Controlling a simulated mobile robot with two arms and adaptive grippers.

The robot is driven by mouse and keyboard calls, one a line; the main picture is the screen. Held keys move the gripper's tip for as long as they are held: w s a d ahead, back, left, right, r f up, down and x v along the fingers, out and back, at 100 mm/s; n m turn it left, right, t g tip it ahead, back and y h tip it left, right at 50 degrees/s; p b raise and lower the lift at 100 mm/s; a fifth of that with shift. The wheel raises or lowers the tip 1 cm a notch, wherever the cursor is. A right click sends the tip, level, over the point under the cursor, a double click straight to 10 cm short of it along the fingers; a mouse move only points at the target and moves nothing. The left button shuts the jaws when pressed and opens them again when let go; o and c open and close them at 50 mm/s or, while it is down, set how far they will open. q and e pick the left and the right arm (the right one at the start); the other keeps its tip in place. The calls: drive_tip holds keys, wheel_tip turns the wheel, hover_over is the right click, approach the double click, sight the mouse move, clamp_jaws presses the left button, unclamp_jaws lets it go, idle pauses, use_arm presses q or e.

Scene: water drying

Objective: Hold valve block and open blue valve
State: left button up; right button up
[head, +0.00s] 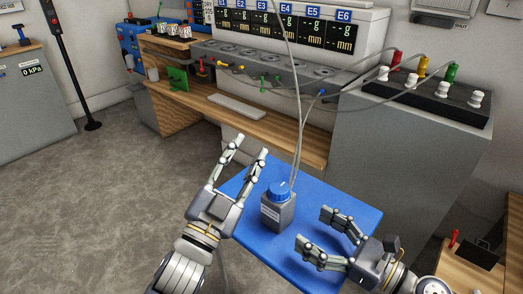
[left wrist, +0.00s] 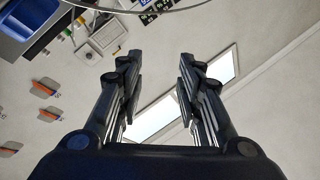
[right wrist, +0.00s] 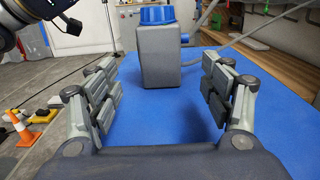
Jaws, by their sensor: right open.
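The valve block (head: 277,212) is a grey box with a white label, upright on a blue table. The blue valve (head: 280,190) is a round knob on its top. My left gripper (head: 247,152) is open and empty, to the left of the block and above table height, fingers pointing up. My right gripper (head: 312,230) is open and empty, to the right of the block, fingers toward it. In the right wrist view the block (right wrist: 157,55) and the blue valve (right wrist: 157,15) stand beyond the open fingers, apart from them.
The blue table (head: 335,202) has bare room around the block. Thin grey hoses (head: 298,140) rise behind the block. A grey cabinet (head: 400,150) with several valves on top stands at the right. A wooden bench (head: 215,115) with a keyboard (head: 237,106) lies behind.

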sight(288, 214)
use_arm(q)
drive_tip(key=s+d+r+m+g+h, duration=0.3)
drive_tip(key=d+r+m+g+h, duration=0.25)
drive_tip(key=m+h, duration=0.35)
drive_tip(key=s+d+r+m+g+h, duration=0.3)
drive_tip(key=d+r+m+g+h, duration=0.3)
drive_tip(key=m, duration=0.5)
drive_tip(key=s+d+f+m+g+y, duration=0.2)
drive_tip(key=s+d+m+g+y, duration=0.4)
drive_tip(key=m+g, duration=0.9)
drive_tip(key=w+a+f+m+t+y, duration=0.2)
drive_tip(key=w+f+m+t+y, duration=0.15)
drive_tip(key=f+m+y, duration=0.35)
drive_tip(key=w+a+n+t+y, duration=0.2)
drive_tip(key=w+a+y, duration=0.4)
drive_tip(key=w+a, duration=0.3)
drive_tip(key=a+f+t, duration=0.1)
drive_tip(key=a, duration=0.2)
drive_tip(key=shift+a+y, duration=0.15)
drive_tip(key=shift+y, duration=0.15)
use_arm(e)
drive_tip(key=x, duration=1)
drive_tip(key=shift+w+a, duration=0.2)
drive_tip(key=shift+a, duration=0.1)
